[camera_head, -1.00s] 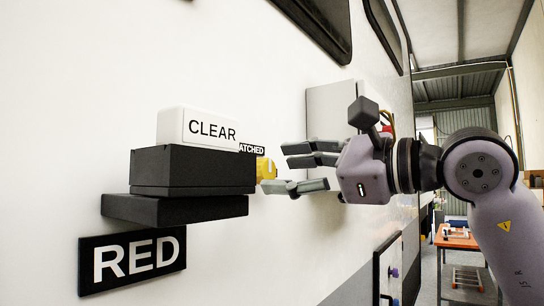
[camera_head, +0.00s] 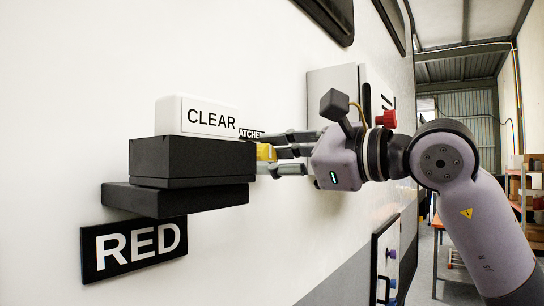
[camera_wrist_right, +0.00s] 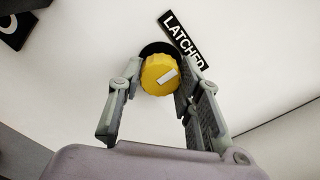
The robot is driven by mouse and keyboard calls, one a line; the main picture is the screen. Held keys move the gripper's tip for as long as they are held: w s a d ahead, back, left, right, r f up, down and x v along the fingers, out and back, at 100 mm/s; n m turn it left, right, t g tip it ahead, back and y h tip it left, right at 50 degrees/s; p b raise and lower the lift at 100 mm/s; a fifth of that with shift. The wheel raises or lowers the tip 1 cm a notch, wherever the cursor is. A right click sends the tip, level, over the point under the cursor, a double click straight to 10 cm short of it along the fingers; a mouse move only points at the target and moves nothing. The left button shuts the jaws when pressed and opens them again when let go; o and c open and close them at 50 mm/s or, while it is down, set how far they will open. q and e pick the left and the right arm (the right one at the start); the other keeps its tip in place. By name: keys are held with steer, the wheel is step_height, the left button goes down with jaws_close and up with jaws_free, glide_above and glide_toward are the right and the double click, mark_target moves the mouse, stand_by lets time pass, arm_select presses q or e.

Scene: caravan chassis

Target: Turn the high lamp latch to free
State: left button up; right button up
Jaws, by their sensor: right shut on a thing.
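The latch is a round yellow knob (camera_head: 265,152) with ribbed sides on the white wall. In the right wrist view the knob (camera_wrist_right: 154,80) shows a white bar on its face, slanting toward the upper right, and a dark round base behind it. A black "LATCHED" label (camera_wrist_right: 184,40) lies at its upper right. My right gripper (camera_head: 272,153) is shut on the knob; its grey fingers (camera_wrist_right: 157,88) sit on both sides of it. In the head view the fingers and the black lamp housing partly hide the knob. My left gripper is not in view.
A black lamp block (camera_head: 190,163) with a white "CLEAR" top (camera_head: 208,117) juts from the wall just left of the knob. A "RED" sign (camera_head: 133,248) is below it. A grey box (camera_head: 330,84) and a red knob (camera_head: 386,119) are behind my right wrist.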

steer(key=c, duration=0.5)
steer(key=m+b, duration=0.3)
steer(key=shift+f+m, duration=0.15)
steer(key=shift+m, duration=0.25)
steer(key=shift+o, duration=0.2)
steer(key=m+b, duration=0.2)
steer(key=m, duration=0.2)
steer(key=shift+b, duration=0.4)
steer(key=m+b, duration=0.3)
steer(key=m, duration=0.2)
steer(key=shift+m, duration=0.4)
steer(key=shift+r+m+b, duration=0.15)
steer(key=shift+m+b, duration=0.45)
steer(key=shift+m, duration=0.5)
steer(key=shift+r+m+b, duration=0.1)
steer(key=shift+m+b, duration=0.5)
steer(key=shift+m, duration=0.5)
